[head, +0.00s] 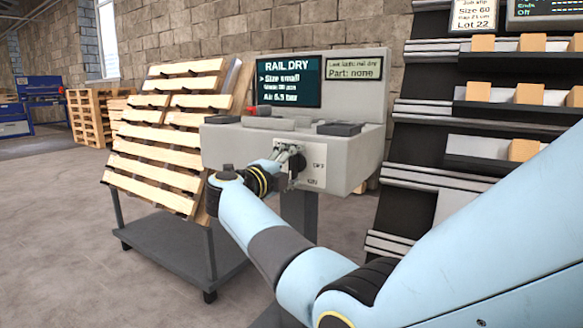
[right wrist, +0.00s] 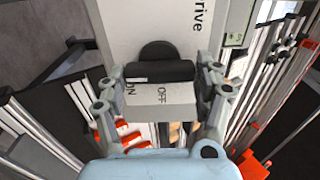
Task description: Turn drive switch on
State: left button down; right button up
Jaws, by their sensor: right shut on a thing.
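The drive switch is a black knob with a bar-shaped handle (right wrist: 160,71) on the pale front face of the console (head: 225,148). The word "Drive" and the labels OFF and ON are printed beside it. The labels also show on the console front in the head view, right of my gripper. My right gripper (head: 291,160) is at that face, its fingers (right wrist: 160,74) shut on the handle from both ends in the right wrist view. In the head view my gripper hides the switch. I cannot tell which label the handle points to. My left gripper is not in view.
A screen (head: 291,82) reading RAIL DRY stands on the console, with a red button (head: 250,110) below its left edge. A slatted pallet (head: 165,130) leans on a cart (head: 185,250) at left. A rack with wooden blocks (head: 478,91) stands at right.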

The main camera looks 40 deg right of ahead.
jog(key=o, duration=1.2)
jog(key=shift+a, duration=0.1)
jog(key=v, duration=0.7)
jog(key=shift+s+a+f, duration=0.1)
jog(key=shift+a, duration=0.05)
